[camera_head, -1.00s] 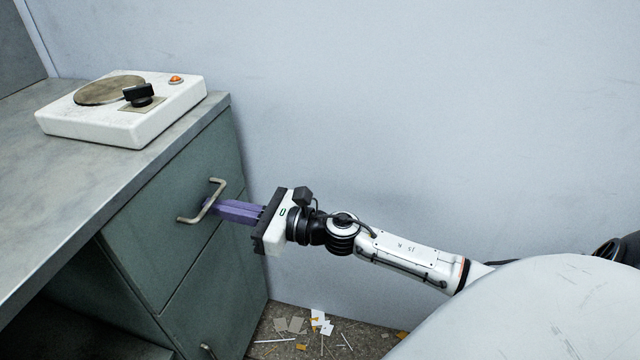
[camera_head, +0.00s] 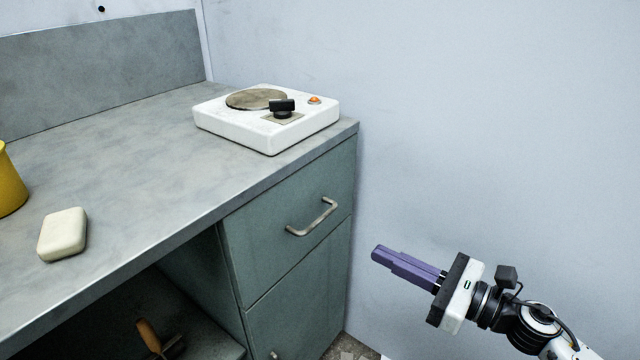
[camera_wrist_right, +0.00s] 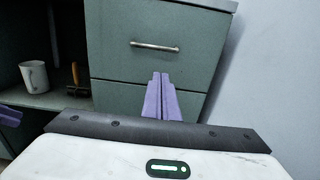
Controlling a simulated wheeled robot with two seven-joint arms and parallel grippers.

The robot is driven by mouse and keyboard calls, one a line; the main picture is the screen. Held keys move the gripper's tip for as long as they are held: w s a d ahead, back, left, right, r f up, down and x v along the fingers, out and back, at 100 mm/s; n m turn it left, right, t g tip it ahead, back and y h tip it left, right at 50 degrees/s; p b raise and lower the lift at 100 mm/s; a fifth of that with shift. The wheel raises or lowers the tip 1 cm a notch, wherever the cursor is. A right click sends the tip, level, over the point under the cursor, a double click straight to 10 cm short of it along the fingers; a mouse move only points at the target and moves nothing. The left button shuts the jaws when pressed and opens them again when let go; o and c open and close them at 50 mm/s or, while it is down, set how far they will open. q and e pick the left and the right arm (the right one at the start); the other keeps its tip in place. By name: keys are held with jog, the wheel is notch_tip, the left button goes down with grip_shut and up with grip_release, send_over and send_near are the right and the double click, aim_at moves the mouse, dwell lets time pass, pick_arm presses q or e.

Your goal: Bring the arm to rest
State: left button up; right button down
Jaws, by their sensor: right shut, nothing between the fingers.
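My right gripper (camera_head: 378,254) has purple fingers and is shut with nothing between them. In the head view it is in the air to the right of the drawer cabinet, apart from it, pointing left. In the right wrist view the closed fingers (camera_wrist_right: 161,82) point toward the cabinet front, below the bar handle (camera_wrist_right: 155,46). The upper drawer (camera_head: 290,222) is closed flush, and its handle (camera_head: 312,218) is free. My left gripper does not show in the head view; a purple piece at the left edge of the right wrist view (camera_wrist_right: 10,117) is too cut off to judge.
A white hot plate (camera_head: 268,120) with a black knob stands on the grey counter (camera_head: 120,150). A cream block (camera_head: 63,234) and a yellow container (camera_head: 9,182) are at the left. A wooden-handled tool (camera_head: 148,336) and a white mug (camera_wrist_right: 34,76) sit on the lower shelf.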

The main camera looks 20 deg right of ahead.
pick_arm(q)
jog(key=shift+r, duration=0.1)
